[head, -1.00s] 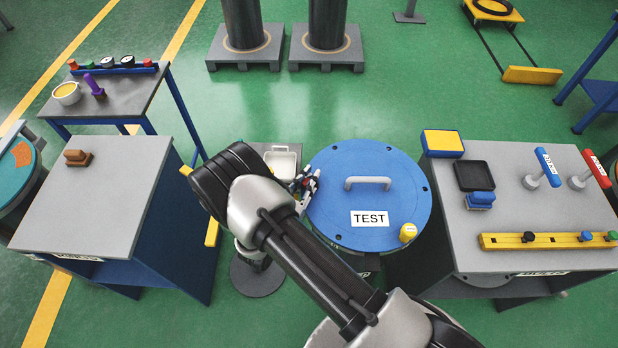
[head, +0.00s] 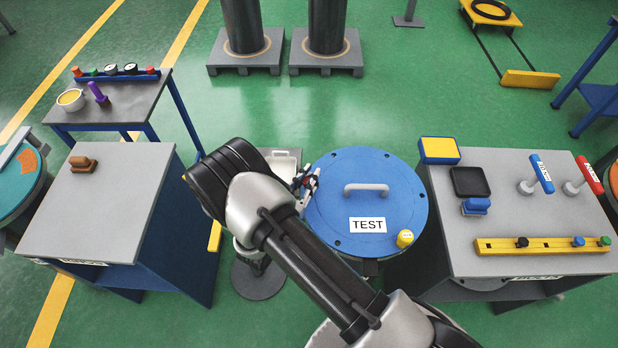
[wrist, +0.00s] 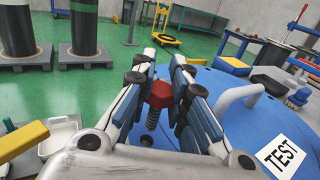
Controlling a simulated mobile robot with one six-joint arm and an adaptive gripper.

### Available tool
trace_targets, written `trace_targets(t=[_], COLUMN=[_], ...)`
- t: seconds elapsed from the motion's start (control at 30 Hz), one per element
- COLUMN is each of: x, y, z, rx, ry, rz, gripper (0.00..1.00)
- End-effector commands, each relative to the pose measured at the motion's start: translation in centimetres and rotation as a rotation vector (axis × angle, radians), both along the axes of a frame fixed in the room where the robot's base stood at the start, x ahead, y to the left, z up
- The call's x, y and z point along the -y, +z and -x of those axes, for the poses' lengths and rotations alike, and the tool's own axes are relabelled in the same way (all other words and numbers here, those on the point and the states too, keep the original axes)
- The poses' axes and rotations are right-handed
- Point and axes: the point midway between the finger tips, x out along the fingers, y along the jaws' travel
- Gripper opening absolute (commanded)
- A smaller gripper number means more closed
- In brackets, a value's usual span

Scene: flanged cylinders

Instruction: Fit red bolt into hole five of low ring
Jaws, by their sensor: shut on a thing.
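The red bolt (wrist: 158,96) is in my gripper in the wrist view, its hex head between the fingers and its grey threaded shank pointing down. My gripper (wrist: 165,88) is shut on the bolt's head. The blue round cover marked TEST (head: 366,190), with small dark holes round its rim and a grey handle, is the low flanged cylinder's top. In the head view my gripper (head: 306,184) is over the left edge of this cover. The shank's tip is near the rim; I cannot tell whether it touches a hole. My arm and fingers hide part of the left rim.
A yellow cap (head: 404,238) sits on the cover's front right rim. A white tray (head: 284,162) is just left of the cover. A grey table (head: 520,230) with handled tools stands right, another (head: 110,210) with a brown block left.

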Motion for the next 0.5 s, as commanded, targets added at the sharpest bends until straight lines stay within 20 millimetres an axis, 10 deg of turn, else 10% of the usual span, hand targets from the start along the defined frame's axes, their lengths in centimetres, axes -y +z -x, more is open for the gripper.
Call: trace_targets(t=[0.5], x=[0.0], y=[2.8], z=[0.0], rx=[0.001], ry=[0.000], rz=[-0.001], gripper=[0.00])
